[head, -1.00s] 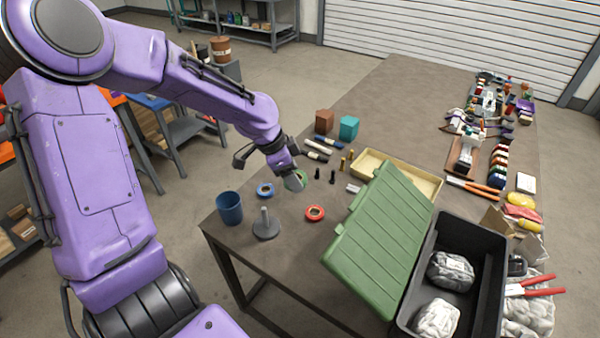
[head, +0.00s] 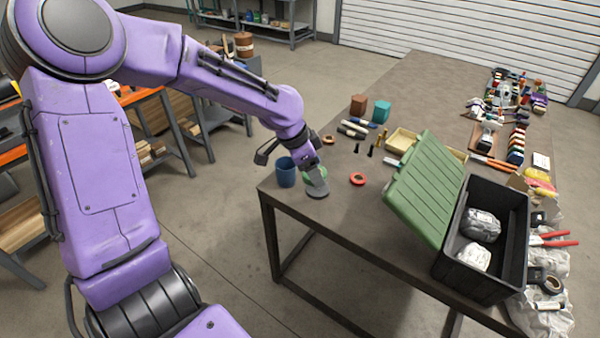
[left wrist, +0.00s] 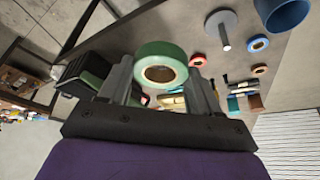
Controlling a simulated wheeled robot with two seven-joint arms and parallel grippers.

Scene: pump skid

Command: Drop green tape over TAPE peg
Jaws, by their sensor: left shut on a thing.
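My left gripper (head: 314,172) is shut on the green tape (left wrist: 160,65), a roll gripped between both fingers in the left wrist view. In the head view the green tape (head: 318,175) shows partly behind the fingers, in front of the grey TAPE peg (head: 318,193), whose rod is hidden there. In the left wrist view the peg (left wrist: 222,28) is a round base with an upright rod. The tape is held apart from the rod, off to one side in that view, and is not around it. My right gripper is not in view.
A blue cup (head: 286,172) stands left of the peg at the table edge. A red tape (head: 358,179) lies to its right. A blue tape (left wrist: 258,43) lies near the peg. The green lid (head: 428,190) leans by the black crate (head: 487,285).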

